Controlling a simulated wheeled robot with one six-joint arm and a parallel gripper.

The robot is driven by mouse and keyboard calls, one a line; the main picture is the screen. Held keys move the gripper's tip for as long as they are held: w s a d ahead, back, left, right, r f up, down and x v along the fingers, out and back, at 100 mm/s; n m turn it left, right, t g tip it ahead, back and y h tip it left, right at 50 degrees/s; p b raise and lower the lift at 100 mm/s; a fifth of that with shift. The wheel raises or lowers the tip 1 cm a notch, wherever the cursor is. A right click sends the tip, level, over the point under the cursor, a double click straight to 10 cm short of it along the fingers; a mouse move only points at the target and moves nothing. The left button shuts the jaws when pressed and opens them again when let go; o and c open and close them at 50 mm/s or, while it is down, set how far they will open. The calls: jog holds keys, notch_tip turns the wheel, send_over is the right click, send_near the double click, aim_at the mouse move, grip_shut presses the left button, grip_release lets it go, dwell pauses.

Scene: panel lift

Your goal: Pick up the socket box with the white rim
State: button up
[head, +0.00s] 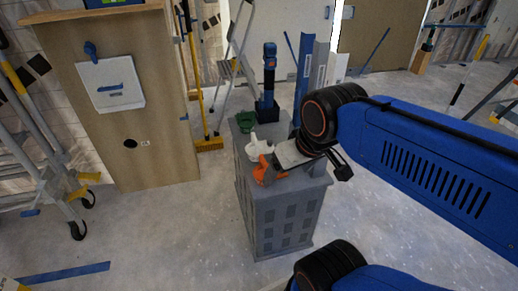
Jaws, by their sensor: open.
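A white piece (258,147), which may be the white-rimmed socket box, lies on top of the grey stand (282,212). Its exact shape is too small to tell. An orange piece (264,170) is just in front of it, near the stand's front edge. A green piece (246,121) lies behind the white one. My gripper (277,163) reaches in from the right, low over the stand top, beside the orange and white pieces. It is open; its fingertips are hard to make out, and I cannot tell whether they touch anything.
A blue and black power tool (268,85) stands upright at the back of the stand top. A wooden panel (128,110) with a white plate is at the left. A yellow broom (207,142) and ladders stand behind. The floor in front left is mostly clear.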

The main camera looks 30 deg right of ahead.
jog(key=shift+o, duration=0.4)
jog(key=w+d+r+n+g, duration=0.1)
jog(key=w+r+n, duration=0.1)
jog(key=w+n, duration=0.35)
jog(key=w+d+r+n+g, duration=0.1)
jog(key=w+r+n, duration=0.15)
jog(key=w, duration=0.65)
jog(key=n+g, duration=0.3)
jog(key=n, duration=0.5)
send_over(256, 142)
jog(key=w+d, duration=0.1)
jog(key=w, duration=0.2)
notch_tip(256, 142, down, 3)
notch_tip(256, 142, down, 12)
jog(key=shift+d+f, duration=0.1)
jog(key=shift+s+f, duration=0.2)
jog(key=shift+f, duration=1.2)
jog(key=shift+s+f, duration=0.15)
jog(key=shift+f, duration=1.25)
jog(key=c, duration=1.7)
jog(key=shift+r, duration=5.05)
jog(key=shift+c, duration=0.2)
